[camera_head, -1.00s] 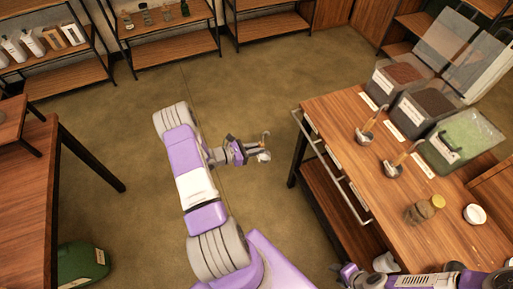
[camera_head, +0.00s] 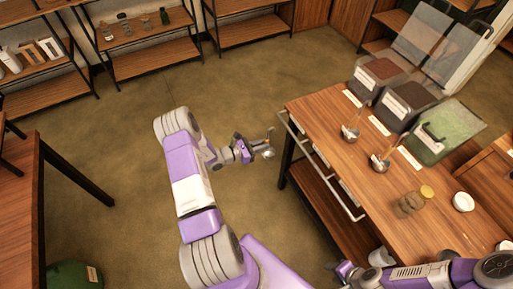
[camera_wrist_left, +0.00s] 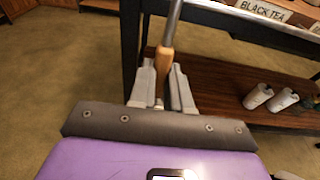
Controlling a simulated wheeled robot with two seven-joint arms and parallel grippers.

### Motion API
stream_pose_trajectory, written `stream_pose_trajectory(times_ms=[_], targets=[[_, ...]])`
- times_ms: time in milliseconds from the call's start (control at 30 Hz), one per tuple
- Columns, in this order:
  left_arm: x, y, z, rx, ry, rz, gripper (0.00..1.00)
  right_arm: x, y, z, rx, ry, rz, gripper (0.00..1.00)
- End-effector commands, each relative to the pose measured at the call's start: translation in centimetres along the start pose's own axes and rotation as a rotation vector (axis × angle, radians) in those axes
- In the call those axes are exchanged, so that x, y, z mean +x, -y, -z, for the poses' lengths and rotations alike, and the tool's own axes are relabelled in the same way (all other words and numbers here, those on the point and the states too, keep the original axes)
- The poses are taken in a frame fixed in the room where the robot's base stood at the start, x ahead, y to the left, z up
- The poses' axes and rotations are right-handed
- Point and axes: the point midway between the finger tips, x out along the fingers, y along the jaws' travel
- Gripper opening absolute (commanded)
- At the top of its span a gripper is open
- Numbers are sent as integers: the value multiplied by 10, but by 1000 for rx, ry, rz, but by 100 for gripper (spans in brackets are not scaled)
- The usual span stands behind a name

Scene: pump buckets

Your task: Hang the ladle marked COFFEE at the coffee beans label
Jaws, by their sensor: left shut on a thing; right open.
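My left gripper (camera_head: 258,152) is shut on a ladle (camera_head: 269,137) and holds it in the air over the floor, left of the wooden table (camera_head: 455,225). In the left wrist view the ladle's wooden grip and metal shaft (camera_wrist_left: 166,55) stand up between the fingers; its marking cannot be read. A label reading BLACK TEA (camera_wrist_left: 262,12) is on the table's front edge; no coffee beans label is readable. My right gripper (camera_head: 345,270) is open near the table's front lower side.
Two more ladles (camera_head: 351,131) (camera_head: 380,162) stand on the table before a brown-filled bin (camera_head: 378,75), a dark-filled bin (camera_head: 402,103) and a green bin (camera_head: 440,135). A jar (camera_head: 408,204) sits nearer. A rail (camera_head: 325,165) runs along the table's front. Open floor lies left.

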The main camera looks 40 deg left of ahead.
Motion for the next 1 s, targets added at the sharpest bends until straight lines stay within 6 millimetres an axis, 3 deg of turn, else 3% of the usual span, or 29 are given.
stream_pose_trajectory(times_ms=[1000], targets=[[81,1,-16,0,2,1,0,15,-6,1,0,0,0,43]])
